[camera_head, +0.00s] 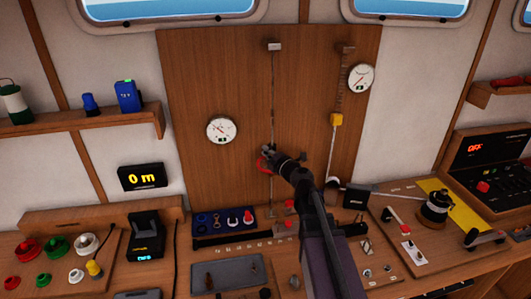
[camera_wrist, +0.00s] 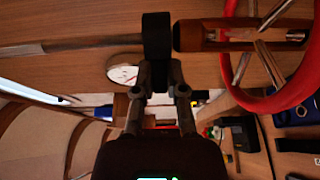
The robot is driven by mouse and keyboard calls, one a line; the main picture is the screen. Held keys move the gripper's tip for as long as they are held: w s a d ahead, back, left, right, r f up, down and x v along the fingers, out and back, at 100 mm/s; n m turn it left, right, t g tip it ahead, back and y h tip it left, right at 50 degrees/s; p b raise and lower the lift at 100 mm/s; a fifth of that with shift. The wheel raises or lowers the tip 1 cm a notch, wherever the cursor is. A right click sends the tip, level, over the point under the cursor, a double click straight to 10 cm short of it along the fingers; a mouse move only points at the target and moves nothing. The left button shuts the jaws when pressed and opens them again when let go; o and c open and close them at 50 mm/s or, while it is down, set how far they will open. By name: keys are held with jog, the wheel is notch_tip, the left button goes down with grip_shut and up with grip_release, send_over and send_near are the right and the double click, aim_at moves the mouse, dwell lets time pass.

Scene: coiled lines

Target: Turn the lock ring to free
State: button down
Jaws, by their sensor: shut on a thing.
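A dark ring, which looks like the lock ring (camera_wrist: 157,36), sits around a metal rod in the wrist view. My gripper (camera_wrist: 159,66) is shut on it, with a fingertip at each side of its lower part. A brown slotted turnbuckle body (camera_wrist: 204,35) lies just right of the ring, with a red hoop handle (camera_wrist: 228,62) around it. In the head view my gripper (camera_head: 268,153) is at the vertical line (camera_head: 272,95) on the wooden panel. The red handle (camera_head: 262,165) shows beside it. The lock ring is hidden there by my gripper.
Round gauges (camera_head: 221,130) flank the line, one at left and one at upper right (camera_head: 360,77). A second line with a yellow block (camera_head: 336,119) hangs to the right. Below, the console holds a blue tray (camera_head: 222,220) of shackles and several controls.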

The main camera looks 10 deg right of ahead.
jog(key=shift+w, duration=0.1)
jog(key=c, duration=0.7)
grip_release()
jog(key=v, duration=0.7)
jog(key=shift+s+d, duration=0.15)
jog(key=shift+s, duration=0.2)
